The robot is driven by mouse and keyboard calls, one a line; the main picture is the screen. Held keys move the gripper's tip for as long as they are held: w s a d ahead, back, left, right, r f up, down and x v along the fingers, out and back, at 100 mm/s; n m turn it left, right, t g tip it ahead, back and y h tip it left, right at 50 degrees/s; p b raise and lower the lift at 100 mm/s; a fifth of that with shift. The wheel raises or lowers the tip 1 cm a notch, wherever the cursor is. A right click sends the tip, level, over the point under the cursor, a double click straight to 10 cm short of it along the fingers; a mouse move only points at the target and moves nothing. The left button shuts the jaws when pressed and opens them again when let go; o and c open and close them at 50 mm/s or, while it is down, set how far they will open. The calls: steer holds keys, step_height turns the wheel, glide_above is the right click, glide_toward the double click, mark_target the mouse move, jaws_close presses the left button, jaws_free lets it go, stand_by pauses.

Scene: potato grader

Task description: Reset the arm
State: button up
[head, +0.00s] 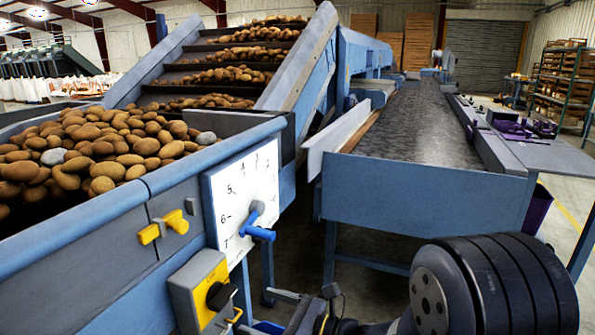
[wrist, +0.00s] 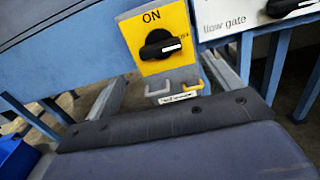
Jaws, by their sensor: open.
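My gripper (head: 291,307) shows small and partly cut off at the bottom edge of the head view. It is open, with nothing seen between its fingers. It is low, to the right of the yellow switch panel (head: 203,291) with a black rotary knob (head: 220,296). My dark rounded arm joint fills the bottom right. In the wrist view the yellow ON panel (wrist: 148,22) and its black knob (wrist: 160,44) are ahead, apart from the gripper. The knob's white mark points right.
A white dial plate (head: 242,198) with a blue handle (head: 258,233) stands above the switch. A hopper (head: 118,196) of potatoes is at left, with an inclined elevator (head: 299,66) behind. A dark conveyor table (head: 420,130) is at right. Yellow and grey hooks (wrist: 192,86) hang under the panel.

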mark_target(229, 299)
steer(key=b+x, duration=0.2)
steer(key=x, duration=0.6)
steer(key=shift+w+a+f, duration=0.1)
steer(key=shift+a+f, duration=0.05)
steer(key=shift+f, duration=0.05)
steer(key=n+b, duration=0.2)
steer(key=n, duration=0.2)
steer(key=shift+r+n+b, duration=0.1)
steer(key=shift+n+b, duration=0.2)
steer(key=shift+b, duration=0.1)
steer(key=n+b, duration=0.2)
steer(key=n, duration=0.2)
steer(key=shift+n, duration=0.4)
steer(key=n+b, duration=0.1)
steer(key=n, duration=0.3)
steer(key=shift+r, duration=0.1)
steer(key=n, duration=0.4)
steer(key=shift+n, duration=0.3)
